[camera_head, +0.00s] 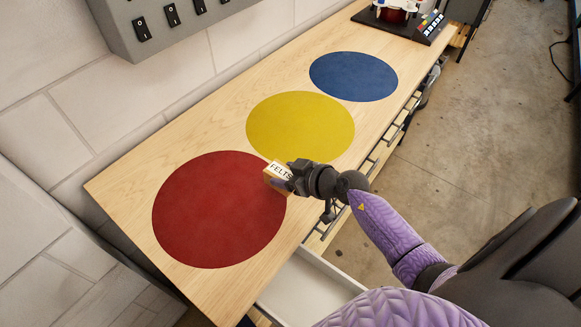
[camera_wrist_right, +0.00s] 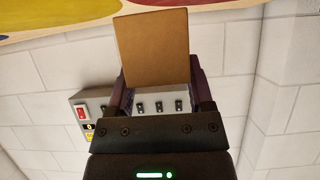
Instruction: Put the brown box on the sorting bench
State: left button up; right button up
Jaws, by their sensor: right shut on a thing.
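The brown box (camera_head: 271,176) has a white label reading FELTS. My right gripper (camera_head: 285,176) is shut on it. In the head view the box shows over the right edge of the red circle, close to the yellow circle; I cannot tell whether it touches the bench. In the right wrist view the box (camera_wrist_right: 153,47) shows as a plain brown face between the fingers of my right gripper (camera_wrist_right: 160,90). The sorting bench (camera_head: 130,190) is a long pale wooden top with red, yellow and blue circles. My left gripper is not in view.
The red circle (camera_head: 205,215), yellow circle (camera_head: 300,122) and blue circle (camera_head: 353,75) are otherwise bare. An open white drawer (camera_head: 310,292) juts out below the bench front. A grey switch panel (camera_head: 160,30) hangs on the wall. A device with coloured buttons (camera_head: 425,25) stands at the far end.

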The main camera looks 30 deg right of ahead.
notch_tip(320, 180, down, 4)
jog(key=shift+f+b, duration=0.15)
jog(key=shift+b, duration=1.05)
jog(key=shift+f, duration=0.2)
jog(key=shift+r, duration=0.3)
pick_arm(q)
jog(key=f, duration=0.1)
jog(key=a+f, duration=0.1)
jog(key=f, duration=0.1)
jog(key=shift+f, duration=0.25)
pick_arm(e)
jog(key=shift+f, duration=0.15)
jog(key=o, duration=1.3)
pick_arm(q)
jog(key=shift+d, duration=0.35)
